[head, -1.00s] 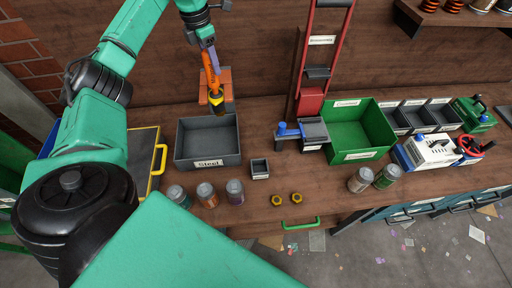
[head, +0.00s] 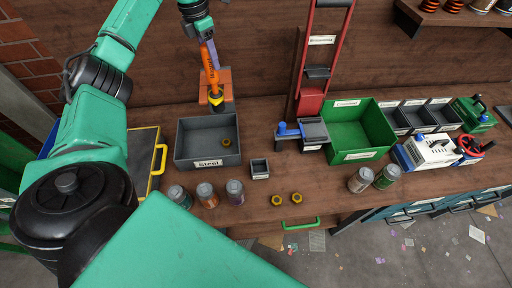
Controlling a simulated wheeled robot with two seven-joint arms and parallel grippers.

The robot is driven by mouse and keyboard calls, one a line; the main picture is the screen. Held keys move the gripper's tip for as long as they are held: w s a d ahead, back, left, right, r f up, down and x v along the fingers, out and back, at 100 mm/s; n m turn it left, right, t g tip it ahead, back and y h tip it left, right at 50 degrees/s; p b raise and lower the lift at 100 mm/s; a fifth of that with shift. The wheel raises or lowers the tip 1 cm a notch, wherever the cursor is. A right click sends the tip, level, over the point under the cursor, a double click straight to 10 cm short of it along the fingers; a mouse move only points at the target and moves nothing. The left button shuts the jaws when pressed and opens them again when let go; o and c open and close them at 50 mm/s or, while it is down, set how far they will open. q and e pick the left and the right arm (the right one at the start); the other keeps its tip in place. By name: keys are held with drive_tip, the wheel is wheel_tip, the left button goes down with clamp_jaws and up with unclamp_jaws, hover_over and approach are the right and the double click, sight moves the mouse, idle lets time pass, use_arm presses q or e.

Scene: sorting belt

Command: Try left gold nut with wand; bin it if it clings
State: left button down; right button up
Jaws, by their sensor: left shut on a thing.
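My left gripper (head: 207,42) is shut on the orange wand (head: 210,68), which points down with its yellow and black tip above the back of the grey bin labelled Steel (head: 184,148). One gold nut (head: 226,142) lies inside that bin, toward its right side, apart from the wand tip. Two more gold nuts sit on the bench in front, a left one (head: 277,200) and a right one (head: 297,198). My right gripper is not in view.
A green bin (head: 376,128) and a grey device with a blue handle (head: 314,132) stand to the right. An orange-brown block (head: 226,82) is behind the wand.

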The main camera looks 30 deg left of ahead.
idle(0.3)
use_arm(q)
drive_tip(key=shift+s+f+b, duration=0.1)
drive_tip(key=shift+f+b, duration=0.25)
drive_tip(key=shift+f, duration=1.1)
